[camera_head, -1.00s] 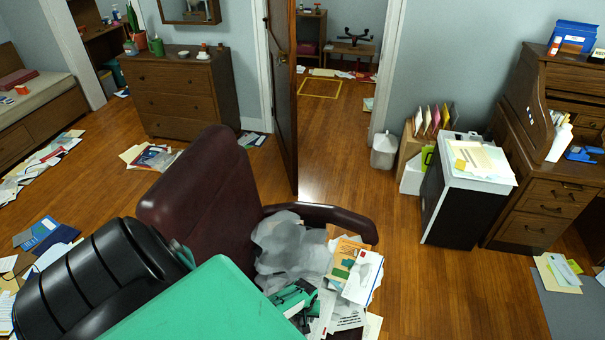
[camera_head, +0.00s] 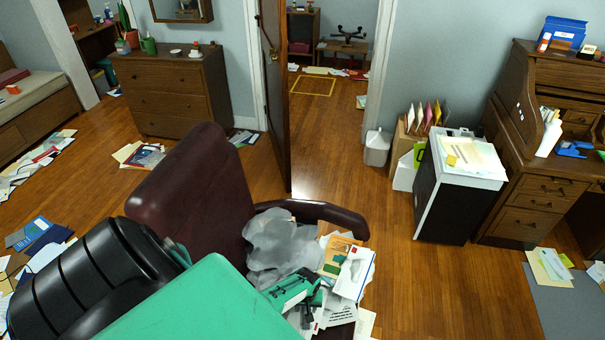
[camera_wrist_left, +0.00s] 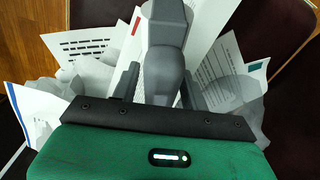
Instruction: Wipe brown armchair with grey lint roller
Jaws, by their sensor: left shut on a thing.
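The brown armchair (camera_head: 200,190) is dark reddish-brown leather, with its back at the left and a curved arm on the right. Its seat is largely covered by papers (camera_head: 340,312) and crumpled grey sheets (camera_head: 278,248). My left gripper (camera_head: 312,300) is low over the seat, among the papers in the head view. In the left wrist view the gripper (camera_wrist_left: 160,88) is shut on the grey lint roller (camera_wrist_left: 166,45), which extends away over the papers. My right gripper is not in view.
A black-and-white cabinet (camera_head: 445,195) and wooden desk (camera_head: 530,205) stand at the right. A dresser (camera_head: 165,95) and an open door (camera_head: 274,90) are behind the chair. Papers litter the left floor. Wooden floor (camera_head: 400,270) is clear between chair and cabinet.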

